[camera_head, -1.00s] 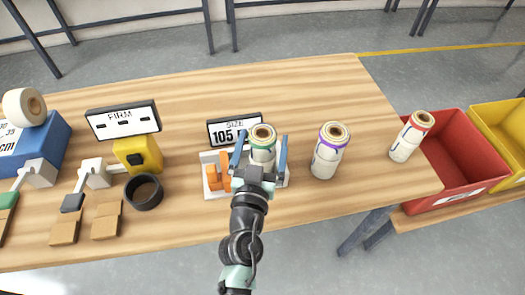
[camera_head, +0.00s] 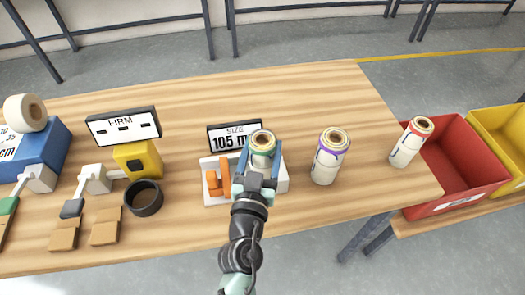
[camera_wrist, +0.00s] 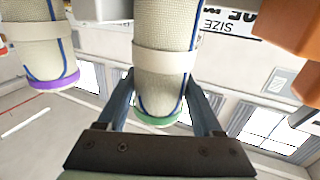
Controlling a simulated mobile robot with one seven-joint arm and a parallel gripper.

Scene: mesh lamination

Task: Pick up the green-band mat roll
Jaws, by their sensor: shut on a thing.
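The green-band mat roll (camera_head: 262,146) stands upright between the fingers of my gripper (camera_head: 260,160), at the white tray (camera_head: 283,185) in front of the size sign. In the wrist view the green-band roll (camera_wrist: 165,70) shows its pale mesh body, a wide cream strap, blue lines and a green end band. Both fingers of my gripper (camera_wrist: 163,105) are against its sides, shut on it. The head view hides the roll's lower part behind my gripper, so I cannot tell whether it touches the tray.
A purple-band roll (camera_head: 329,157) stands to the right, and a red-band roll (camera_head: 411,142) stands farther right by the red bin (camera_head: 465,150). An orange fixture (camera_head: 220,178) is close on the left in the tray. The size sign (camera_head: 235,136) stands behind. A black ring (camera_head: 144,198) lies left.

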